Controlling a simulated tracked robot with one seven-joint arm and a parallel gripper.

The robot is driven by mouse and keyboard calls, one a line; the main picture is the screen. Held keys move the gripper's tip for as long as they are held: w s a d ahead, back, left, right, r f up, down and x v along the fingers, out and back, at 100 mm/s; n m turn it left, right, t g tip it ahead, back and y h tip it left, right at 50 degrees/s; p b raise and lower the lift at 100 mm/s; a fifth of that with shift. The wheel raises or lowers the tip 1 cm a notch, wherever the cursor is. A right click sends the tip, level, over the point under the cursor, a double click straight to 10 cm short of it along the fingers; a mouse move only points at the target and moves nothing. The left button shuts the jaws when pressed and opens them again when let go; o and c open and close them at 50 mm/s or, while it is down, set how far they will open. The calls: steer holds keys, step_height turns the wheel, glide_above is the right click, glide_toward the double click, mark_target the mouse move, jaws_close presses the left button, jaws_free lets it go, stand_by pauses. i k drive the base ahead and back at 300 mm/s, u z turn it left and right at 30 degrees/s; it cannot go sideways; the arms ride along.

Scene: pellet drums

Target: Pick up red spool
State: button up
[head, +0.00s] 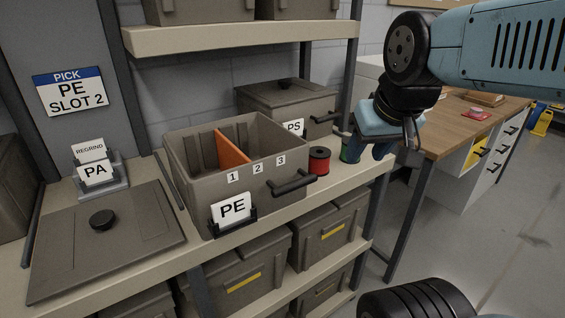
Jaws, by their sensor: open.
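The red spool (319,160) stands upright on the shelf in the head view, just right of the open PE bin's black handle. It has dark flanges and a red winding.
The open PE bin (195,192) has an orange divider (232,147) and slots marked 1, 2, 3. A lidded PS bin (284,97) stands behind it. A flat lid (140,235) lies at left. A wooden desk (440,135) is at right. An upper shelf (240,37) hangs above.

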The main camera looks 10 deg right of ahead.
mark_target(319, 157)
steer(key=u, duration=0.05)
steer(key=k, duration=0.5)
steer(key=z, duration=1)
steer(key=i, duration=0.7)
steer(key=u, duration=1.15)
